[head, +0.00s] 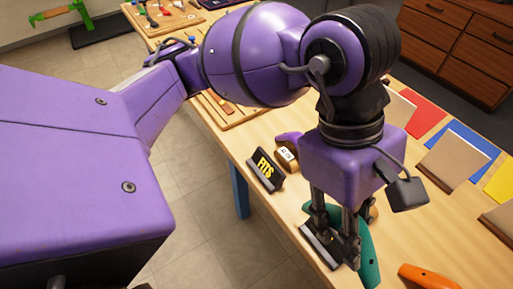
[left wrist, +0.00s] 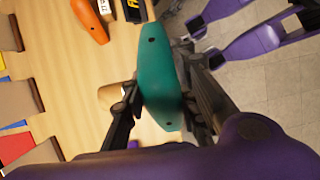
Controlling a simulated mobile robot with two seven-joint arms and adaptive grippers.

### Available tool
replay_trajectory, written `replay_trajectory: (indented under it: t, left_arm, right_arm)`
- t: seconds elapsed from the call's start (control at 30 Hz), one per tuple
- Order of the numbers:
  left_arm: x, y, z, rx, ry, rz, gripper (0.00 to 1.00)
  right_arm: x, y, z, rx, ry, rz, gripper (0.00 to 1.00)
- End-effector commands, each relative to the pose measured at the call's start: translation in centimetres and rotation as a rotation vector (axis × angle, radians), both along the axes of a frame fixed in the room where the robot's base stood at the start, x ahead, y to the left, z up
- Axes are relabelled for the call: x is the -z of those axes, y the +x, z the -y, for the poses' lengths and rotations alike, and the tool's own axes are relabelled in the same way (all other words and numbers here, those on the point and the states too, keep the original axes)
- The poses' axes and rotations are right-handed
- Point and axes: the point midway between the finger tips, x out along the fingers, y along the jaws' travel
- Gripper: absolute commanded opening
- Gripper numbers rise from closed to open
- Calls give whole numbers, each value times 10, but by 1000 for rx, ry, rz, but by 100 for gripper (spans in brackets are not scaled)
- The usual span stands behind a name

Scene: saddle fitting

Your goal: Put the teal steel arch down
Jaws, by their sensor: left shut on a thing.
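The teal steel arch (head: 368,252) is a curved plate with small holes, low over the front part of the wooden table. My left gripper (head: 336,248) points down and is shut on it. In the left wrist view, the teal arch (left wrist: 163,88) lies between the two dark fingers of my left gripper (left wrist: 160,75). The fingers hide part of the arch in the head view. I cannot tell whether its underside touches the table. My right gripper cannot be made out in either view.
An orange arch (head: 430,276) lies at the table's front. A black FITS sign (head: 266,169) and a purple piece (head: 288,138) stand near the left edge. A round wooden block (left wrist: 112,95) is close beside the teal arch. Brown blocks (head: 452,161) and coloured sheets line the right.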

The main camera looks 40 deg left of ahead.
Motion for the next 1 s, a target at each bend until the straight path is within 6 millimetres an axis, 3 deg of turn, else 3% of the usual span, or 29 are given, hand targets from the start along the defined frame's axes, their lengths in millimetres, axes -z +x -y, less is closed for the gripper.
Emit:
replay_trajectory:
  t: [0.2, 0.47, 0.6, 1.0]
  left_arm:
    - [15, 27, 5, -31, 1, -4, 0]
    - [38, 90, 11, -30, 0, -3, 0]
    - [67, 111, 13, -28, 2, -5, 0]
    - [99, 137, 16, -26, 1, -3, 0]
  right_arm:
    - [21, -8, -1, -7, -3, -22, 46]
    - [11, -5, 1, -6, -4, -17, 46]
    - [11, -5, 1, -6, -4, -14, 46]
    - [11, -7, 1, -4, -4, -18, 46]
